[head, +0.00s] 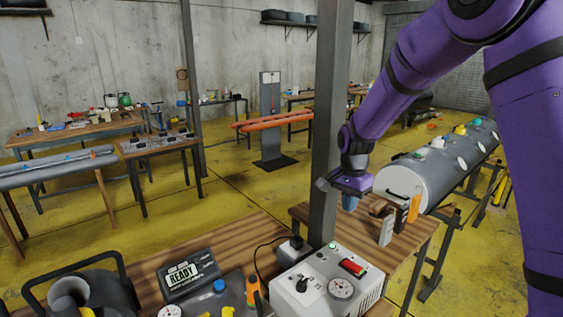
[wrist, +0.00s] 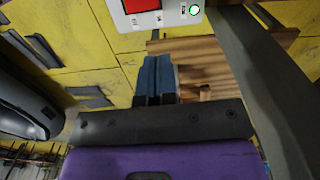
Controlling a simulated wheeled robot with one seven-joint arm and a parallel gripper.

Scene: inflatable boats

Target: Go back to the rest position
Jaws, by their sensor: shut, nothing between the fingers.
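My purple arm comes down from the upper right in the head view. My gripper (head: 349,201) points downward at its end, just right of a grey post. In the wrist view the two blue fingers of my gripper (wrist: 157,62) lie side by side, shut, with nothing between them. The gripper is above or near a small wooden table (head: 408,240); the exact height is hard to tell.
The grey post (head: 326,130) stands close left of my gripper. A white control box (head: 328,283) with a red switch sits in front. A grey inflatable tube (head: 430,172) lies to the right. A display reading READY (head: 187,274) is front left.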

